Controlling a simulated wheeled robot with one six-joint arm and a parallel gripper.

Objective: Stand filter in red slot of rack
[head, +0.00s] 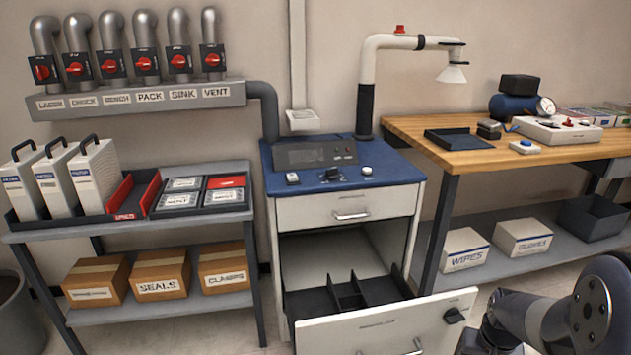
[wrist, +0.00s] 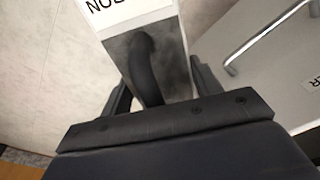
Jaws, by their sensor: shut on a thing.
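My gripper (wrist: 160,90) is shut on a filter (wrist: 176,75), a pale box with a grey top, a black handle and a label partly cut off. The fingers sit on either side of it in the wrist view. The head view shows only part of my arm at the lower right; the gripper and held filter are out of that view. The rack (head: 22,228) stands on the left shelf unit. Three white filters (head: 93,178) with black handles stand upright in it. The red slot (head: 133,194), at its right end, looks empty.
Right of the slot lies a tray (head: 200,208) of labelled flat packs. The blue-topped cabinet (head: 345,170) has its lower drawer (head: 390,325) pulled out, with black dividers inside. A white surface with a bar handle (wrist: 265,42) is close right of the held filter. A workbench (head: 500,150) stands at right.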

